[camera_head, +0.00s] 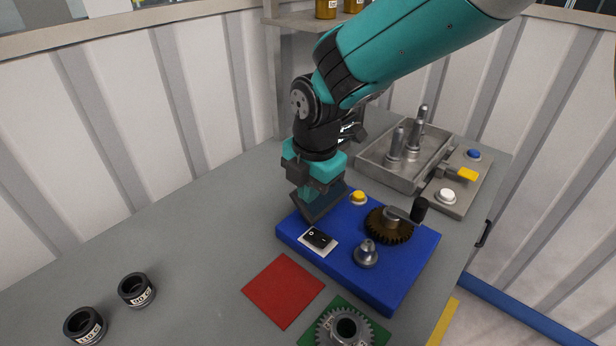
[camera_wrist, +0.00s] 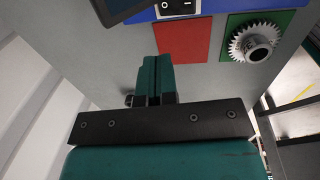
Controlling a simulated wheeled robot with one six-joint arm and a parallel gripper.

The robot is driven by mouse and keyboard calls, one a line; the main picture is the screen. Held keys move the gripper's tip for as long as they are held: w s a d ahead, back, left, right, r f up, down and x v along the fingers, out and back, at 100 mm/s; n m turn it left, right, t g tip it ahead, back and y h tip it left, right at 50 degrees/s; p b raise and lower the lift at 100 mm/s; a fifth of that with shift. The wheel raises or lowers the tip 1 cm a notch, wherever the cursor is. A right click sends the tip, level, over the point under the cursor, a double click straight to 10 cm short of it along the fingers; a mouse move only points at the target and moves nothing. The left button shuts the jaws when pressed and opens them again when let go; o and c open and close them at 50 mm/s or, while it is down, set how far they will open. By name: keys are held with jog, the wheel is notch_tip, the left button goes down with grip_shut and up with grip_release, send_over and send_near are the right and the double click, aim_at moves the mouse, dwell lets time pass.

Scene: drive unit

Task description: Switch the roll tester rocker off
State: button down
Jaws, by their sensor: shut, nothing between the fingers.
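The black rocker switch (camera_head: 319,238) sits in a white plate on the front left of the blue roll tester base (camera_head: 365,275). It also shows at the top edge of the wrist view (camera_wrist: 178,5), with a circle mark on its left and a line mark on its right. I cannot tell surely which side is pressed. My gripper (camera_head: 315,205) is over the left back part of the blue base, just behind the rocker. Its fingers (camera_wrist: 157,75) are together with nothing between them. My gripper's tip is partly hidden in the head view.
The base carries a yellow button (camera_head: 358,197), a brown gear (camera_head: 388,226) with a crank and a metal knob (camera_head: 366,254). A red square (camera_head: 283,290) and a grey gear (camera_head: 345,328) on a green square lie in front. A metal tray (camera_head: 375,172) stands behind. The table's left is mostly clear.

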jog(key=shift+w+a+r, duration=0.15)
jog(key=shift+r, duration=1.35)
jog(key=s+d+r+m+y, duration=0.1)
jog(key=s+d+r+m, duration=0.3)
jog(key=s+d+m, duration=0.3)
jog(key=s+d+r+m+y, duration=0.2)
jog(key=s+d+r+m, duration=0.2)
jog(key=s+m, duration=0.9)
jog(key=s+d, duration=0.1)
jog(key=d, duration=0.2)
jog(key=shift+d+g, duration=0.2)
jog(key=shift+g, duration=0.2)
jog(key=shift+r, duration=0.1)
